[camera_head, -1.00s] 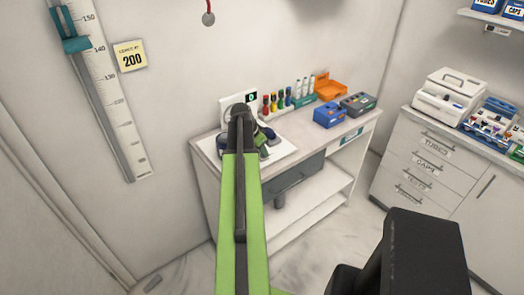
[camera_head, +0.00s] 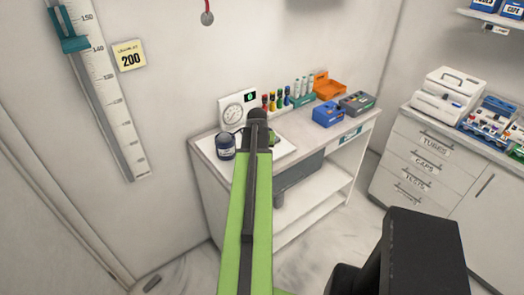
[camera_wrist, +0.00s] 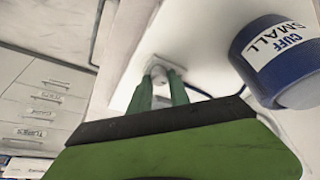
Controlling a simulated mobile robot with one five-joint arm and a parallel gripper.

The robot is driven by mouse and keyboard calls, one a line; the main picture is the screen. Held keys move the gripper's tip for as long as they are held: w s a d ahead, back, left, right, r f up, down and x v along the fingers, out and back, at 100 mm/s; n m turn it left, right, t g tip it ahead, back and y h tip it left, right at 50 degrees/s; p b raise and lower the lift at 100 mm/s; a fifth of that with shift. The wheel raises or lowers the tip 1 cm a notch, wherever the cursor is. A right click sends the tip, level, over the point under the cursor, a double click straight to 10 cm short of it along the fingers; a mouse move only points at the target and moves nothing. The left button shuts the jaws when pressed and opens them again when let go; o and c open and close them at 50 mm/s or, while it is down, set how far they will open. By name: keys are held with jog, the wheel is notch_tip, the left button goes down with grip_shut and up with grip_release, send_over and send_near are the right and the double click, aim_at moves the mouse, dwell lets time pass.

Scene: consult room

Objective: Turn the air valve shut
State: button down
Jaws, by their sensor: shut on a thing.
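My gripper (camera_wrist: 162,82) has two green fingers. In the wrist view their tips are shut on a small pale knob, the air valve (camera_wrist: 158,73), in front of a white block. The fingers hide part of the knob, so its turn angle cannot be told. In the head view my arm covers the valve and most of the gripper. A dark blue cuff labelled CUFF SMALL (camera_wrist: 285,62) is beside the gripper, on the right in the wrist view. It also shows in the head view (camera_head: 226,147), left of my arm.
The white desk (camera_head: 205,150) also holds several coloured tubes (camera_head: 277,100), a blue box (camera_head: 328,114), a grey box (camera_head: 357,102) and an orange tray (camera_head: 328,88). A drawer cabinet (camera_head: 430,160) stands at the right. Floor shows between desk and cabinet.

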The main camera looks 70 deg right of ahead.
jog(key=shift+a, duration=0.1)
dwell(0.5)
jog(key=c, duration=1.3)
grip_release()
jog(key=shift+o, duration=0.2)
jog(key=p+v, duration=1.6)
jog(key=v, duration=0.1)
jog(key=shift+s+r, duration=0.25)
